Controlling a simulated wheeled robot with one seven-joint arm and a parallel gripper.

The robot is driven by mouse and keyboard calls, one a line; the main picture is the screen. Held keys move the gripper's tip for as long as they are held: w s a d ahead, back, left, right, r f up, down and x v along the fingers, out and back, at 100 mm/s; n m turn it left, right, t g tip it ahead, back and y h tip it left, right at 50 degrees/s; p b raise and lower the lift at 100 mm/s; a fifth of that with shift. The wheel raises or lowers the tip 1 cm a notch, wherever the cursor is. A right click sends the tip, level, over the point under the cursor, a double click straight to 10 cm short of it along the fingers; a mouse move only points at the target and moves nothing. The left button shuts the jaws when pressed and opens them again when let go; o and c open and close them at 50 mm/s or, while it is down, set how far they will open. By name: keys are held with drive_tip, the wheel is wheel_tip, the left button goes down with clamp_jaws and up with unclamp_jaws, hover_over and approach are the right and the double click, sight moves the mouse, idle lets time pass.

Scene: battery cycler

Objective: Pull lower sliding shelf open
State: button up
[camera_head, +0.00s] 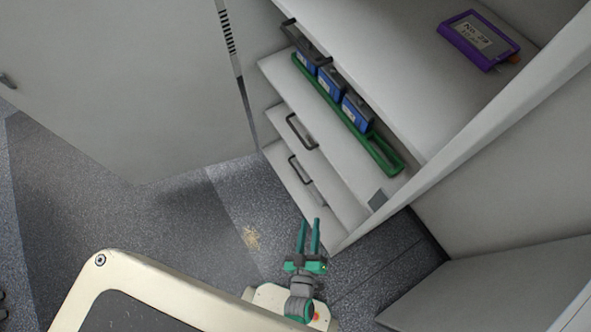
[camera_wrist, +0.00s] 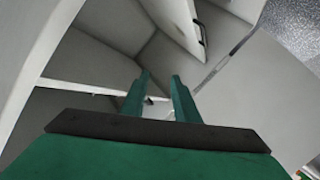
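The cabinet has stacked sliding shelves with dark bar handles. The lowest shelf front (camera_head: 325,200) bears a handle (camera_head: 293,166), and the front above it (camera_head: 325,155) bears another handle (camera_head: 291,127). A higher shelf (camera_head: 275,68) holds a green rack (camera_head: 385,157) with blue units (camera_head: 330,85). My gripper (camera_head: 309,221) is open and empty, its two green fingers apart, at the near right of the lowest front in the picture. In the wrist view the open fingers (camera_wrist: 160,78) point toward pale panels; one dark handle (camera_wrist: 203,32) shows beyond them, which one I cannot tell.
A purple-cased device (camera_head: 478,40) lies on the upper surface. A large pale door or panel (camera_head: 110,80) stands at left. A white cabinet wall edge (camera_head: 500,115) runs along the right. Grey floor (camera_head: 150,230) is open before the shelves, with a small tan patch (camera_head: 251,238).

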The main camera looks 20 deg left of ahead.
drive_tip(key=w+a+f+n+y, duration=0.2)
drive_tip(key=w+a+f+n, duration=0.15)
drive_tip(key=w+f, duration=0.45)
drive_tip(key=n+g+y, duration=0.3)
drive_tip(key=n, duration=0.3)
approach(296, 170)
drive_tip(key=shift+f+x, duration=0.1)
drive_tip(key=shift+x, duration=2.55)
drive_tip(key=shift+f+x, duration=0.15)
drive_tip(key=shift+x, duration=2.45)
drive_tip(key=shift+s, duration=0.1)
drive_tip(key=shift+c, duration=0.3)
clamp_jaws()
